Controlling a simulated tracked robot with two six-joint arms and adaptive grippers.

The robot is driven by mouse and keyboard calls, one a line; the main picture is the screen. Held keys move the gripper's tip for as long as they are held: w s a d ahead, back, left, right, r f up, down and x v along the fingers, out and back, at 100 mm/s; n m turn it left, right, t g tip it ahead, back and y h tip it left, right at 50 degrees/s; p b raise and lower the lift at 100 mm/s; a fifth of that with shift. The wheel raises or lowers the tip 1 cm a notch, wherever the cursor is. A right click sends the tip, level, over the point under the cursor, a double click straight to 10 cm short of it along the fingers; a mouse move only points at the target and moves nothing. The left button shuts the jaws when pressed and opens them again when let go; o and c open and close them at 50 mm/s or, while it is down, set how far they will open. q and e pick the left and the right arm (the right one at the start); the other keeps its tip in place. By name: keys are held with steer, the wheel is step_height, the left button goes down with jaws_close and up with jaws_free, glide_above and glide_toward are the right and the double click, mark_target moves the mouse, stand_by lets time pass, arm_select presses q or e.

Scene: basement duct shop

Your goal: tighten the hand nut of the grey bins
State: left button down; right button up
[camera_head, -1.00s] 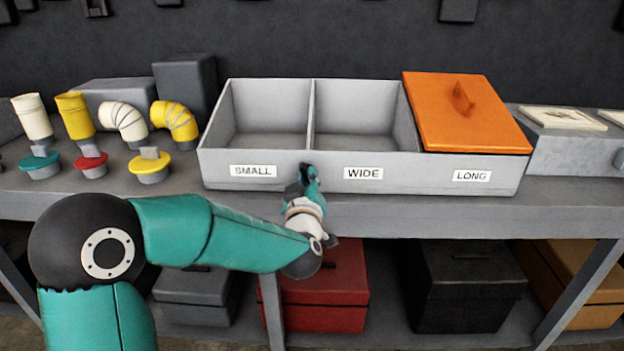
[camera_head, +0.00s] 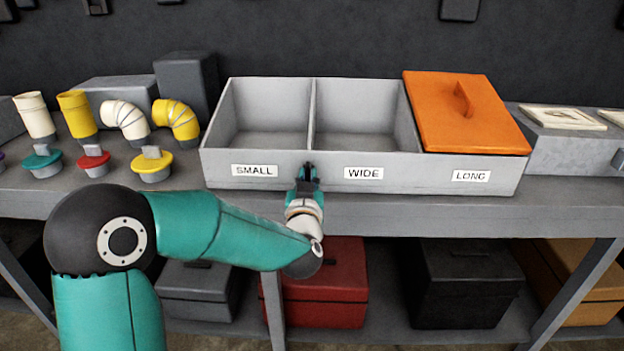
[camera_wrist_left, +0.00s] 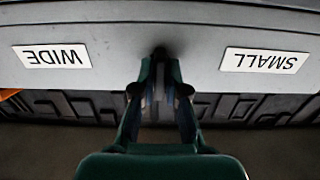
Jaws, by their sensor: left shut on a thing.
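The grey bins (camera_head: 217,172) stand on the bench as one box with labels SMALL, WIDE and LONG on the front. An orange lid (camera_head: 440,130) covers the LONG compartment; the SMALL and WIDE compartments are open and empty. My left gripper (camera_head: 308,170) is at the front wall between the SMALL and WIDE labels. It also shows in the left wrist view (camera_wrist_left: 160,80), its fingers shut on the hand nut (camera_wrist_left: 160,53). The nut is small and dark, mostly hidden by the fingers. My right gripper is not in view.
White and yellow duct pieces (camera_head: 128,122) and several coloured plugs (camera_head: 93,160) stand left of the bins. Grey blocks (camera_head: 187,85) stand behind them. A red box (camera_head: 335,285) and a black box (camera_head: 465,290) sit on the shelf below.

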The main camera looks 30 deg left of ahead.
arm_select(q)
steer(key=shift+r, duration=0.35)
steer(key=c, duration=1.2)
jaws_free()
steer(key=shift+w+f, duration=0.1)
steer(key=shift+f, duration=0.05)
steer(key=shift+f, duration=0.1)
steer(key=shift+d, duration=0.15)
steer(key=v, duration=1.2)
steer(key=shift+a, duration=0.2)
